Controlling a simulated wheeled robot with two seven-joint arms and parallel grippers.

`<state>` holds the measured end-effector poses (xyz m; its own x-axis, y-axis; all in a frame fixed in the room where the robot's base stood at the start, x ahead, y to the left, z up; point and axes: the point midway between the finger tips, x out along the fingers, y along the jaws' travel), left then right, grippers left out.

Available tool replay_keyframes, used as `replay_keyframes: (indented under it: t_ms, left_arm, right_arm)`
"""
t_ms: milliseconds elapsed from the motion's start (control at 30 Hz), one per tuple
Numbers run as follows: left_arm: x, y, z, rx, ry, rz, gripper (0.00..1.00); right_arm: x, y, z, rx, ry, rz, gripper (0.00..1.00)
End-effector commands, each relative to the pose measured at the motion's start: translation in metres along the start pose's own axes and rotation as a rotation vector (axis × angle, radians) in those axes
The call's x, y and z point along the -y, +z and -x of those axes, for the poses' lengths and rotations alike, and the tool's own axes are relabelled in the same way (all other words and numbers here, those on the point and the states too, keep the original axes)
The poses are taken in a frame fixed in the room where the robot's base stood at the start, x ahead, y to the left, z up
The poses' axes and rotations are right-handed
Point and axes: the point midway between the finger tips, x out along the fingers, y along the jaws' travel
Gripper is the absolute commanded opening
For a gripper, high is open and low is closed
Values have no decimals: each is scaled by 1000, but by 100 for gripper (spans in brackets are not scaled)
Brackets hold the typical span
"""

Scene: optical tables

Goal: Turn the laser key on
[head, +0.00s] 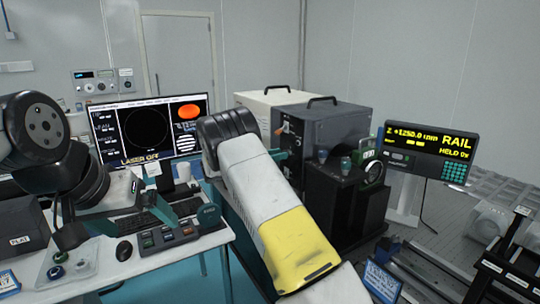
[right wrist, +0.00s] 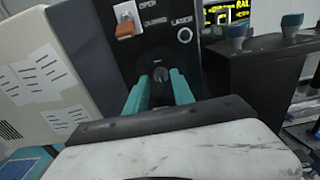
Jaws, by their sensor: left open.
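The laser box (head: 335,130) is a dark grey case with a handle. My left gripper (head: 185,198) is open and empty above the left desk.
A monitor (head: 150,128) reads LASER OFF. A button box (head: 180,232), mouse (head: 124,250) and keyboard lie on the left desk. A pale case (head: 270,100) stands behind the laser box. A black stand (head: 355,200) with small knobbed parts and a rail display (head: 430,150) are to the right.

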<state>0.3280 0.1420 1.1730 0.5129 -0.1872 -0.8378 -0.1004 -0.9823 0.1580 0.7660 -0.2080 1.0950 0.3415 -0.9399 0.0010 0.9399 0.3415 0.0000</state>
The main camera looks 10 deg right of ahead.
Motion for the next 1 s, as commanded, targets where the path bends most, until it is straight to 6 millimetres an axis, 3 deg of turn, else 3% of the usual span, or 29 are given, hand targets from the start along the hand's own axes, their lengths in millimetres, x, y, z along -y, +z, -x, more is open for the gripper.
replay_keyframes:
  t_ms: [133, 400, 600, 1000]
  left_arm:
    - [0, 0, 0, 0, 0, 0, 95]
    - [0, 0, 0, 0, 0, 1, 95]
    - [0, 0, 0, 0, 0, 1, 95]
    - [0, 0, 0, 0, 0, 1, 95]
  right_arm:
    - [0, 0, -12, 0, 0, -1, 29]
    - [0, 0, -14, 0, 0, -1, 29]
    - [0, 0, -14, -1, 0, -1, 0]
    - [0, 0, -13, -1, 1, -27, 0]
